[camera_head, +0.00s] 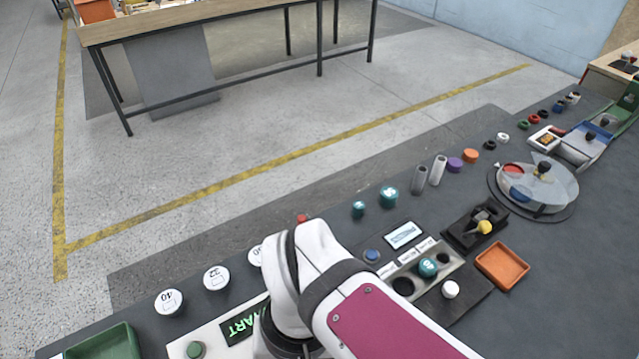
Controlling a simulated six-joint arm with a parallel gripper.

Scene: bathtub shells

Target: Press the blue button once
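A small blue button (371,255) on a dark round base sits on the grey worktop, just right of my arm and left of a small white display panel. My white and maroon arm reaches in from the bottom edge and covers the middle of the worktop front. My gripper does not show; only arm links are visible. I cannot tell where its fingers are relative to the blue button.
A green button (195,349) and a dark screen with green letters lie left of my arm. White numbered discs (216,278) stand behind them. Right of the blue button are a holder with round slots (446,265), an orange tray (521,262) and a round turntable (552,203).

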